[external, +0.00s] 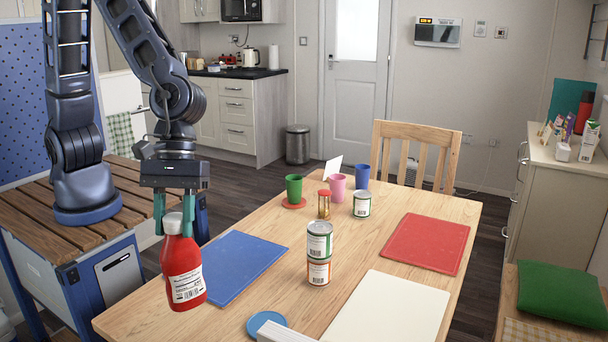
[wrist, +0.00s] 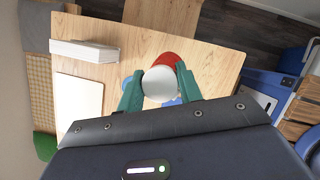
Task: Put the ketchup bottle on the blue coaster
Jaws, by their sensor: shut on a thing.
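The red ketchup bottle (external: 182,268) with a white cap hangs upright between the green fingers of my gripper (external: 179,212), near the table's left front edge. My gripper is shut on it near the cap. In the wrist view the white cap (wrist: 160,82) sits between the fingertips of my gripper (wrist: 158,90), with the red body behind it. The blue coaster (external: 264,326) lies at the table's front edge, right of the bottle, beside a white block. In the wrist view the cap and fingers hide much of the table below.
A blue mat (external: 240,266) lies behind the bottle. Two stacked cans (external: 319,255) stand mid-table. A white block (external: 285,332) adjoins the coaster and also shows in the wrist view (wrist: 85,51). A white board (external: 385,310) lies to the right. Cups and a red mat (external: 428,243) are farther back.

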